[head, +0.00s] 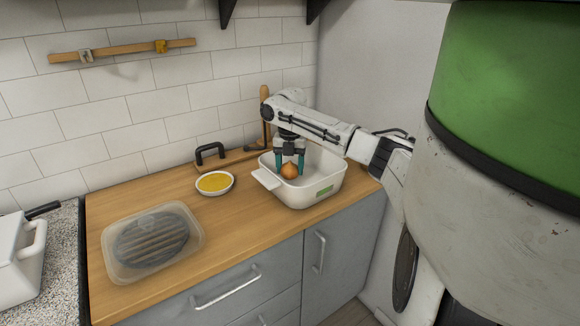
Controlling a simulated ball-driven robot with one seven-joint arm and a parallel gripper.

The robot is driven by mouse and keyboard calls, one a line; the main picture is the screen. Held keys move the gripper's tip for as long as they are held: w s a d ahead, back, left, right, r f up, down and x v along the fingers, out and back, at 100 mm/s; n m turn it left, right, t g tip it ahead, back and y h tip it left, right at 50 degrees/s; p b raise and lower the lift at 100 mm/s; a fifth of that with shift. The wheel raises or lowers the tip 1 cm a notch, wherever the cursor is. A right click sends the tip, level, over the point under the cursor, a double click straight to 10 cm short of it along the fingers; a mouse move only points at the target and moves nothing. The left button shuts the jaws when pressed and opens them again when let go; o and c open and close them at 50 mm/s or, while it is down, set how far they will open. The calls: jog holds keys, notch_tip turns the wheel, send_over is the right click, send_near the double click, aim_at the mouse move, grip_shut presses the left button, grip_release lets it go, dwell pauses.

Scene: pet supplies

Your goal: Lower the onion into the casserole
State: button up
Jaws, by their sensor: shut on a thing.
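The onion (290,171) is a small brown-orange bulb in the head view. My gripper (289,165) points downward with its teal fingers on either side of the onion, shut on it. The casserole (305,194) is a white, open, rounded-rectangular dish with a side handle and a green label on its front. It stands on the wooden counter. The onion and the fingertips appear within the casserole's opening. The near wall hides part of the inside, so I cannot tell whether the onion touches the bottom.
A small bowl of yellow contents (215,183) stands left of the casserole. A translucent container (115,262) with a dark ridged thing lies farther left on the wooden counter (235,235). A board with a black handle (209,152) is behind. A white pot (18,262) stands at far left.

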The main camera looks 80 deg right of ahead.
jog(key=shift+f+b, duration=1.2)
jog(key=shift+f, duration=1.3)
dwell(1.4)
jog(key=o, duration=1.2)
notch_tip(320, 180, up, 11)
jog(key=shift+f+b, duration=0.1)
jog(key=shift+b, duration=0.25)
